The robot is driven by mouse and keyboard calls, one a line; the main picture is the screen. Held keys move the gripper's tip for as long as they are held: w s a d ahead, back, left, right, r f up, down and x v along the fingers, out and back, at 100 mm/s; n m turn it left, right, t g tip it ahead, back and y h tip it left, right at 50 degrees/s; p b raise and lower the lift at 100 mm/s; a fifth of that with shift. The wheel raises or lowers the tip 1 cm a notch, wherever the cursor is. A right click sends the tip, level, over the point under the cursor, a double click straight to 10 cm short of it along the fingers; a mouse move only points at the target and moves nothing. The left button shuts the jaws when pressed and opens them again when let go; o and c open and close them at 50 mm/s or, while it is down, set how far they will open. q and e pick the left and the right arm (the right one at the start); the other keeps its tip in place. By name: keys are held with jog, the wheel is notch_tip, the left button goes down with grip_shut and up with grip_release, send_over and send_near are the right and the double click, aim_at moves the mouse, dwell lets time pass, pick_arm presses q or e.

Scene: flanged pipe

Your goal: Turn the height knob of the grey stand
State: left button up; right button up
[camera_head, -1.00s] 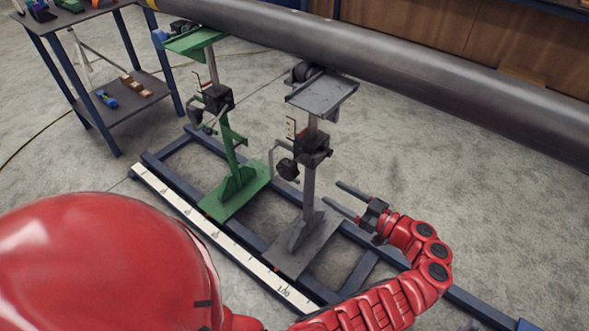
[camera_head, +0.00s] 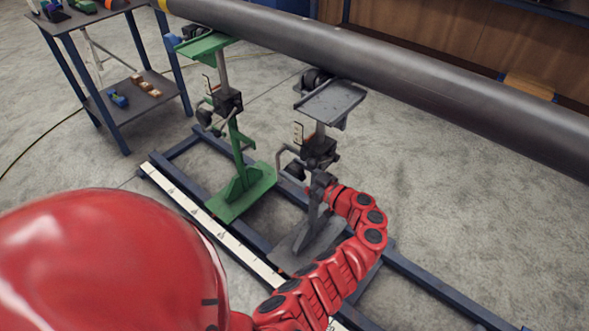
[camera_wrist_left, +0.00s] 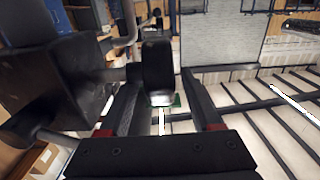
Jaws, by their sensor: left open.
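The grey stand (camera_head: 313,215) stands upright on the blue floor rail, its flat top plate (camera_head: 332,101) beside the pipe. Its dark height knob (camera_head: 296,170) is on the left side of the black clamp block (camera_head: 319,152), by a bent crank handle. My left gripper (camera_head: 313,180) is at the post just below the block, close to the knob; its fingertips are hard to make out there. In the left wrist view, the left gripper (camera_wrist_left: 161,80) is open, and a dark rounded part, seemingly the knob (camera_wrist_left: 157,66), shows between the fingers. Contact cannot be told.
The large grey pipe (camera_head: 400,75) crosses above and behind. A green stand (camera_head: 240,185) is to the left on the same rail, with a white scale strip (camera_head: 210,224) in front. A blue-legged table (camera_head: 120,105) stands at far left. Floor to the right is open.

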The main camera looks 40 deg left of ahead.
pick_arm(q)
jog(key=shift+c, duration=0.3)
grip_shut()
